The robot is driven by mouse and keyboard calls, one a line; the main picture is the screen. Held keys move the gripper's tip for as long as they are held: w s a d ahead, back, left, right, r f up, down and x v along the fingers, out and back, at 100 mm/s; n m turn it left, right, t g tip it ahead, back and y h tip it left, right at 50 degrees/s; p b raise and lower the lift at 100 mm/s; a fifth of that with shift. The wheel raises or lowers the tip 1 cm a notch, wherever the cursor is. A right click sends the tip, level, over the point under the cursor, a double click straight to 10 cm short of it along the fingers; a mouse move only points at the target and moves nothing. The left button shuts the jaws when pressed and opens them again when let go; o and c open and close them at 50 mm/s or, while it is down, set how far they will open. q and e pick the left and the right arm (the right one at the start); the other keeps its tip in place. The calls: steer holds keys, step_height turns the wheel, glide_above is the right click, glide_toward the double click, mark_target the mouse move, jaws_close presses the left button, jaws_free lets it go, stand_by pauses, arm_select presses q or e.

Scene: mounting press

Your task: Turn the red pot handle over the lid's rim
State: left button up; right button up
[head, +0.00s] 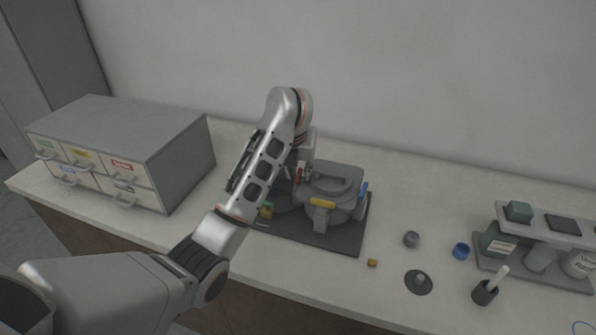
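The grey mounting press pot (345,207) stands on a dark mat (338,242), with a round grey lid (338,180) on top. A yellow handle (322,203) shows at its front and a blue handle (362,191) at its right. I cannot make out the red handle clearly; a tiny reddish patch shows at the pot's left side, beside my gripper. My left gripper (305,172) points down at the pot's left rear edge. Its fingertips are small and partly hidden, so I cannot tell its opening or contact. My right gripper is out of view.
A grey drawer cabinet (150,135) stands at left. Right of the mat are a small yellow piece (373,263), a grey cup (411,239), a blue cup (461,250), a dark disc (419,288) and a dark holder (484,293).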

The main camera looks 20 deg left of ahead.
arm_select(q)
jaws_close()
